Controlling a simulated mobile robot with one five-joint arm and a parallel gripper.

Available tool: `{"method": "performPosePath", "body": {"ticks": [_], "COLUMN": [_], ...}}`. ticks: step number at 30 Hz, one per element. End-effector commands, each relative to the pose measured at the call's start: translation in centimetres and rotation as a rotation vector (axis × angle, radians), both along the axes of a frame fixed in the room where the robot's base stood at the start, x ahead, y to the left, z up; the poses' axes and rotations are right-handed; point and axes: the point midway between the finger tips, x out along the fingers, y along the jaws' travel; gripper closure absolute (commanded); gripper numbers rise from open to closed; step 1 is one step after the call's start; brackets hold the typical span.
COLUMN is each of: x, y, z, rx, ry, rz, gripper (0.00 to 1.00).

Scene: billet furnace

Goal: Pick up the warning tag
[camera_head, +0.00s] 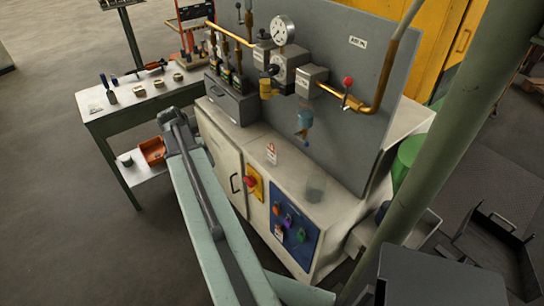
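A small white tag with a red marking (271,154), which looks like the warning tag, is on the pale top of the cabinet (230,140), near its front edge. I cannot tell whether it lies flat or stands up. A second small pale tag or label (278,232) is on the blue control panel on the cabinet front. My arm rises from the bottom of the view to a grey joint left of the cabinet. I cannot make out my gripper or its fingers, and nothing held shows.
A side table (135,110) holds tools. A green post (440,150) crosses the right side.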

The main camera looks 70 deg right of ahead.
Motion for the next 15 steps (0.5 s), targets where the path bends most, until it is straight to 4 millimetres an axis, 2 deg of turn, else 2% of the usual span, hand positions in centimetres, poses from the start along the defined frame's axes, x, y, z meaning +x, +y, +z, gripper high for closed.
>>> {"method": "performPosePath", "body": {"ticks": [1, 3, 6, 9, 10, 12, 15], "x": [-3.5, -8.4, -14.4, -18.1, -18.7, -19.6, -19.8], "y": [-4.9, -9.9, -14.8, -17.2, -17.6, -18.1, -18.2], "z": [0.2, 0.4, 0.8, 1.0, 1.0, 1.0, 0.9], "rx": [-0.028, -0.071, -0.119, -0.149, -0.154, -0.162, -0.164], "ry": [-0.011, -0.027, -0.041, -0.052, -0.054, -0.055, -0.056], "rz": [-0.147, -0.330, -0.525, -0.639, -0.659, -0.684, -0.689], "gripper": [0.20, 0.20, 0.20, 0.20, 0.20, 0.20, 0.20]}}
